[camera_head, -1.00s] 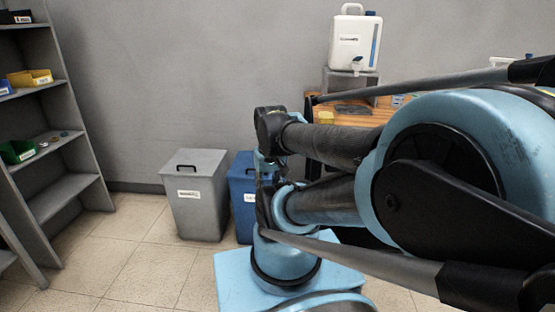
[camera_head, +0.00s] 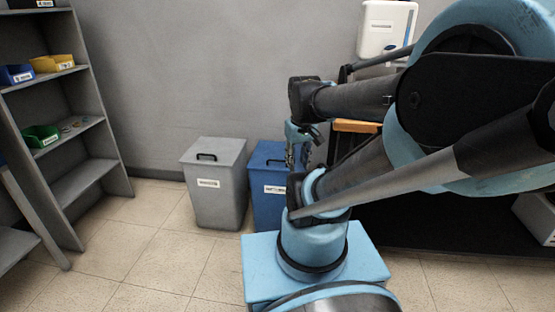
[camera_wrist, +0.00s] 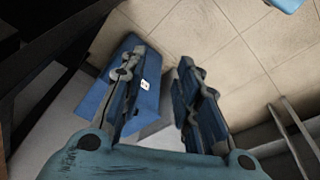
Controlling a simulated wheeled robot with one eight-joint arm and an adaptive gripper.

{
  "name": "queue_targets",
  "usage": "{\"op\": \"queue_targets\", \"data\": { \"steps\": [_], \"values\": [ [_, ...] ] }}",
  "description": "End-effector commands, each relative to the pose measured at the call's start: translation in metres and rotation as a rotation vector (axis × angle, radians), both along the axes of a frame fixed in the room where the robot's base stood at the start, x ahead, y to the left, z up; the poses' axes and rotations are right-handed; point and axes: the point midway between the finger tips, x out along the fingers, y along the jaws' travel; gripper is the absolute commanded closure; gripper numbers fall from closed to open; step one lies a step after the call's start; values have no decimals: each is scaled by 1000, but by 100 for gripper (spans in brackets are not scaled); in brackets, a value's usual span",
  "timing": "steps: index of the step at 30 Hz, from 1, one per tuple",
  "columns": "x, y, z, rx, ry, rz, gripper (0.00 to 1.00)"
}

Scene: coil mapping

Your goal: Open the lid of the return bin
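Two lidded bins stand on the floor against the wall, a grey bin (camera_head: 217,190) and a blue bin (camera_head: 268,205). Both lids look shut, and the grey lid has a black handle (camera_head: 207,156). Each bin has a white front label too small to read surely, so I cannot tell by label which is the return bin. My gripper (camera_head: 298,150) is above the right part of the blue bin in the head view, partly covered by my arm. In the wrist view my gripper (camera_wrist: 160,60) has its fingers apart and empty, with the blue bin (camera_wrist: 152,100) below and beyond them.
A grey shelf unit (camera_head: 95,180) with blue, yellow and green trays stands at the left. The tiled floor (camera_head: 150,260) in front of the grey bin is clear.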

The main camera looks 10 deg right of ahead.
Motion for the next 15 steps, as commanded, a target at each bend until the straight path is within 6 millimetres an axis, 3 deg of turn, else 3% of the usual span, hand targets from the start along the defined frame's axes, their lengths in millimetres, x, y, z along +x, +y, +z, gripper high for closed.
{"op": "queue_targets", "data": {
  "steps": [6,15],
  "values": [
    [51,0,21,-39,3,159,70],
    [126,1,32,-92,10,379,70]
  ]
}}
